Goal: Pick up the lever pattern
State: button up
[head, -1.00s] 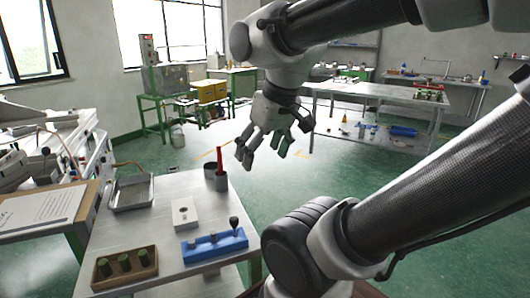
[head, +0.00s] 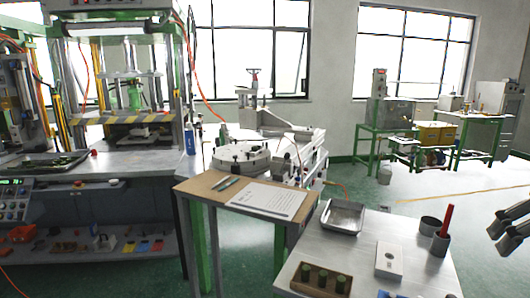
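My gripper (head: 499,238) shows only in part at the right edge, over the floor, to the right of the near metal table. Its two fingers are apart with nothing between them. I cannot pick out the lever pattern with certainty. A dark tray (head: 22,167) on the press bench at far left holds small dark green pieces, too small to identify. A brown block (head: 320,291) holding upright dark green cylinders (head: 322,279) stands at the front of the near metal table. My gripper is far from the tray and apart from the block.
The near metal table (head: 373,225) also carries a metal pan (head: 342,217), a white block (head: 389,260), a grey cup with a red handle (head: 446,222) and a cut-off blue fixture (head: 384,295). A large press (head: 127,122) stands left. A wooden-topped table (head: 205,186) bears a paper. Green floor is open at right.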

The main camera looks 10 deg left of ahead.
aim_at(254, 148)
jog(key=l+z, duration=1.05)
jog(key=z, duration=0.2)
jog(key=i+l+z, duration=0.1)
jog(key=z, duration=0.3)
jog(key=i+l+z, duration=0.1)
jog(key=l+z, duration=0.3)
jog(key=i+l+z, duration=0.1)
jog(key=i+z, duration=0.25)
jog(key=i, duration=0.35)
jog(key=i+u, duration=1.05)
jog(key=i+j+u, duration=0.2)
jog(key=i+u, duration=0.6)
jog(key=i, duration=0.15)
jog(key=i+l+u, duration=0.15)
jog(key=i+u, duration=0.25)
jog(key=i+j+u, duration=0.1)
jog(key=i+u, duration=0.2)
jog(key=i, duration=0.35)
jog(key=i+u, duration=0.25)
jog(key=i, duration=0.4)
jog(key=i+l+u, duration=0.3)
jog(key=i, duration=0.35)
jog(key=i+u, duration=0.3)
jog(key=u, duration=0.15)
jog(key=i+u, duration=0.4)
jog(key=i+l+u, duration=0.2)
jog(key=u, duration=0.25)
